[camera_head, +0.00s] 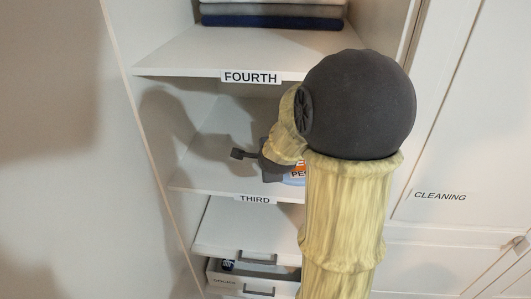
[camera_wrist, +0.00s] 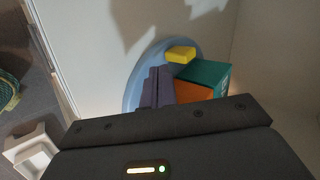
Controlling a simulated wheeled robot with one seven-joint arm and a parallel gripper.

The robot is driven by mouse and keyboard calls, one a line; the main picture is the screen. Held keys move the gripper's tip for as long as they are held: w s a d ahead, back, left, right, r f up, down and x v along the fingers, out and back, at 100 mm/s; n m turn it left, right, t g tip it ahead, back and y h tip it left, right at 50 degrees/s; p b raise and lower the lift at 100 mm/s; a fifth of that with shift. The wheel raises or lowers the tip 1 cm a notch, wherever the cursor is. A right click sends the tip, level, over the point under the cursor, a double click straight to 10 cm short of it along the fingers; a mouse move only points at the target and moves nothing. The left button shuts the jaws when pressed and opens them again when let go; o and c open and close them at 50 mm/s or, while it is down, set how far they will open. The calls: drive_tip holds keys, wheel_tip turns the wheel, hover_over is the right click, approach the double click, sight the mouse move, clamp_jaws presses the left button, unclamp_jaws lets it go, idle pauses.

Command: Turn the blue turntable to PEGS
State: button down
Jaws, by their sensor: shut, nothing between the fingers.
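The blue turntable (camera_wrist: 148,62) shows in the wrist view as a pale blue disc on the white shelf, partly hidden behind my gripper. A yellow block (camera_wrist: 180,54) and a teal and orange box (camera_wrist: 205,75) are on it. My gripper (camera_wrist: 158,72) is shut and empty, its fingers over the turntable in the picture. I cannot tell whether they touch it. In the head view my gripper (camera_head: 238,154) is above the THIRD shelf. An orange and white label (camera_head: 297,171) reading "PE" peeks out beside my arm, with a bit of the turntable (camera_head: 293,181) below.
The FOURTH shelf (camera_head: 190,55) is above my gripper, holding folded cloths (camera_head: 270,14). The THIRD shelf (camera_head: 200,178) is bare at its left. Drawers (camera_head: 240,275) lie below. The cabinet's side panel (camera_head: 135,110) is left. A CLEANING door (camera_head: 440,180) is right.

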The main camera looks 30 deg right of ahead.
drive_tip(key=shift+w+d+p, duration=0.2)
drive_tip(key=shift+w+p, duration=0.1)
drive_tip(key=shift+w, duration=0.25)
drive_tip(key=shift+w+d+p, duration=0.2)
drive_tip(key=shift+w+p, duration=0.1)
drive_tip(key=shift+w, duration=0.4)
